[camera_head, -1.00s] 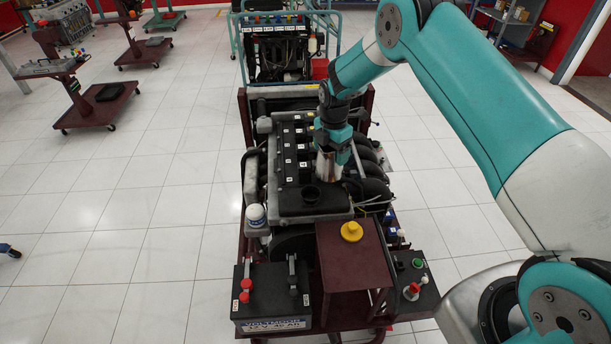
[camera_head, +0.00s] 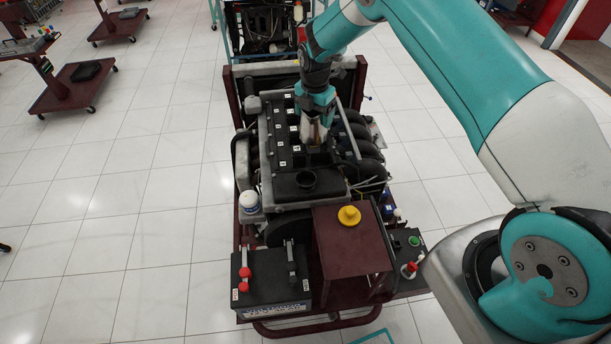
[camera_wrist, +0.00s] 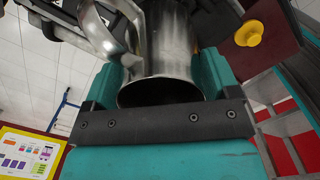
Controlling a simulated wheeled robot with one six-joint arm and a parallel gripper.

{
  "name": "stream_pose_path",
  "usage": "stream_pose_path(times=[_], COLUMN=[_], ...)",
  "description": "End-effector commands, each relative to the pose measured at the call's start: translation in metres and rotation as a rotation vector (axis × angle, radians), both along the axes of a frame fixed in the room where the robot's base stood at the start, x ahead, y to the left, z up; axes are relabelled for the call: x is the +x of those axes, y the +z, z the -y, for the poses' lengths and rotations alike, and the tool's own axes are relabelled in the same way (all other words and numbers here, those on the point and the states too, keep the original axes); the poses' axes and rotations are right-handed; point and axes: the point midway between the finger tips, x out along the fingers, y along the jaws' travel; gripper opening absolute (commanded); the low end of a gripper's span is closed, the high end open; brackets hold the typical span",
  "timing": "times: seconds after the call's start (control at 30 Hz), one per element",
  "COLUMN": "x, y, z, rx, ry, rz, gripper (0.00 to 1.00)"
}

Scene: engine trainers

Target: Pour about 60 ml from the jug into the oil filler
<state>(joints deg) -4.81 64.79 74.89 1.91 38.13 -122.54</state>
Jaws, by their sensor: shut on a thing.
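My gripper (camera_head: 316,115) is shut on a shiny metal jug (camera_head: 313,132), above the right side of the engine's black cover (camera_head: 286,145). In the wrist view the jug (camera_wrist: 172,45) sits between the teal fingers, with its handle at the upper left; its contents cannot be seen. The jug looks roughly upright in the head view.
A yellow cap (camera_head: 349,215) sits on the maroon stand (camera_head: 345,245) in front of the engine. A battery (camera_head: 268,275) with red and black terminals is at the near left. A white oil filter (camera_head: 249,202) is left of the filler. Hoses run along the engine's right side.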

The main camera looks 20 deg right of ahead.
Motion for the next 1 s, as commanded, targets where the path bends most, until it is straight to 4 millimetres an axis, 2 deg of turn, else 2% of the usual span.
stream_pose_path(times=[0.27, 1.0], x=[-0.010, -0.049], y=[0.010, 0.008], z=[-0.008, -0.031], rx=[-0.075, -0.323], ry=[0.006, 0.006], rz=[0.120, 0.529], gripper=[0.45, 0.45])
